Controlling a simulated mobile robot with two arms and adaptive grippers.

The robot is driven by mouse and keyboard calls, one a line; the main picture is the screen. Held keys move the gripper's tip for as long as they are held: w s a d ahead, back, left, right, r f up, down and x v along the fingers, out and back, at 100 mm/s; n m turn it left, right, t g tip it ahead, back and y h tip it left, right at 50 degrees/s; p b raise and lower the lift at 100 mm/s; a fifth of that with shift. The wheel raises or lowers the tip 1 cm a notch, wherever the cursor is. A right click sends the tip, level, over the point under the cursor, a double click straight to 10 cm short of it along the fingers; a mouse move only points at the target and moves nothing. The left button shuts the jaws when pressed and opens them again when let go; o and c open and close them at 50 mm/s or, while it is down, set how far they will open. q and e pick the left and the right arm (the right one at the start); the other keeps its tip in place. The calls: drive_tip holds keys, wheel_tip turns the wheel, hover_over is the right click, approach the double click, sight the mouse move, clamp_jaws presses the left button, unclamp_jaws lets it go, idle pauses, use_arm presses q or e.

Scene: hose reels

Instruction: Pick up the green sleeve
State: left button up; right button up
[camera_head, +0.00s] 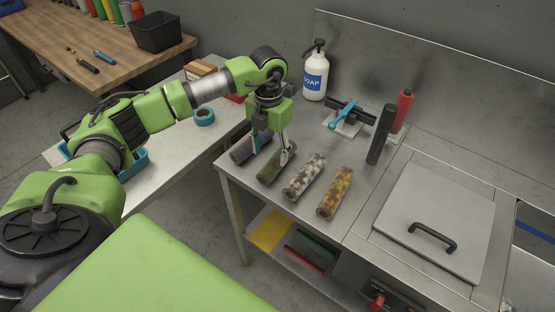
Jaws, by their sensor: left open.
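The green sleeve (269,175), a dull olive mottled cylinder, lies on the steel bench at its left end. To its left lies a purple sleeve (239,155). To its right lie a white and brown sleeve (305,177) and a yellow and brown sleeve (336,193). My left gripper (271,153) points down over the green sleeve, open, with one finger on each side of its upper part as pictured. The fingers cover part of the green and purple sleeves. I cannot tell whether they touch the green sleeve. My right gripper is not in view.
A soap bottle (315,77), a turquoise-handled tool on a stand (345,120), a black cylinder (381,135) and a red bottle (403,107) stand behind. A lidded steel unit (436,212) is at right. Bare steel lies between the sleeves and the bottles.

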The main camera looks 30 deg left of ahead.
sight(273, 162)
use_arm(q)
drive_tip(key=f, duration=0.1)
drive_tip(key=f+p, duration=0.1)
drive_tip(key=f, duration=0.1)
drive_tip(key=f+p, duration=0.1)
drive_tip(key=f, duration=0.1)
drive_tip(key=shift+w+d, duration=0.2)
drive_tip(key=shift+d, duration=0.15)
drive_tip(key=shift+f, duration=0.25)
drive_tip(key=c, duration=1.2)
